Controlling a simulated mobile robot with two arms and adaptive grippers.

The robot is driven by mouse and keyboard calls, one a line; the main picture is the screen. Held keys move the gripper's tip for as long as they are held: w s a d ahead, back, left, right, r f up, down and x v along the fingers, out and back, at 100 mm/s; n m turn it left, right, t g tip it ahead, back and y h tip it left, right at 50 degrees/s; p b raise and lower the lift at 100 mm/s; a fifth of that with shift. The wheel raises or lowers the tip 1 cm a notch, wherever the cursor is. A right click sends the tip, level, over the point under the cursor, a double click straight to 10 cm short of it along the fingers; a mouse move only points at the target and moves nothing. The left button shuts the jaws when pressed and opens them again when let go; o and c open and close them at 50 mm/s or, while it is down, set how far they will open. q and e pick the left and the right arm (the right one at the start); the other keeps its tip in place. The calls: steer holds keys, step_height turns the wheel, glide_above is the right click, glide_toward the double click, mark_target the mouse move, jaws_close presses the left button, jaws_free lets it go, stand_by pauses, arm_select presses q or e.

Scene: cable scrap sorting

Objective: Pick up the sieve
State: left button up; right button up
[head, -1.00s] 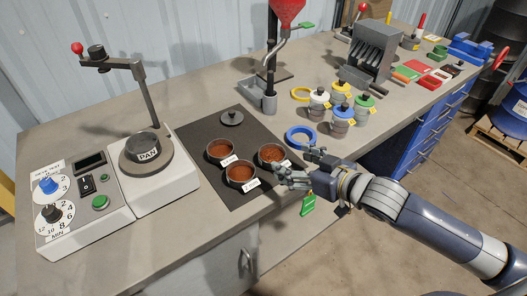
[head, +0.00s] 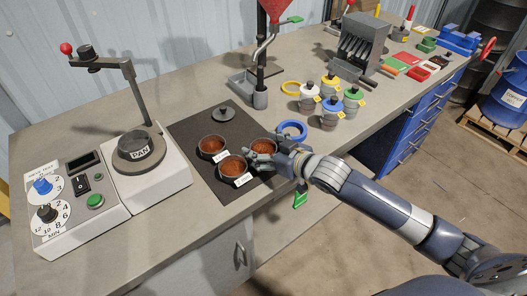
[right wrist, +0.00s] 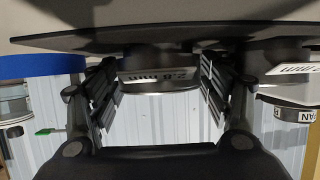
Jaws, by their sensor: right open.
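Three round sieves with reddish-brown contents stand on the dark mat (head: 205,120): a left one (head: 212,146), a front one (head: 232,166) and a right one (head: 264,147). My right gripper (head: 258,160) is at the right sieve and partly covers its front and label. In the right wrist view this sieve (right wrist: 160,77), with a label that seems to read 2.8 mm, lies between the open fingers (right wrist: 160,95). Gaps show on both sides, so the fingers look apart from it. My left gripper is not in view.
The front sieve stands close to the left of my right gripper. A blue ring (head: 293,131) lies just behind it, with several lidded jars (head: 331,113) beyond. A dark lid (head: 223,114) lies on the mat. A green tag (head: 300,198) hangs at the bench front.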

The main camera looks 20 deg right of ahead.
steer(key=shift+c, duration=0.7)
steer(key=c, duration=0.8)
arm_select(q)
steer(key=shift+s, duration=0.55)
arm_select(e)
steer(key=shift+r, duration=0.15)
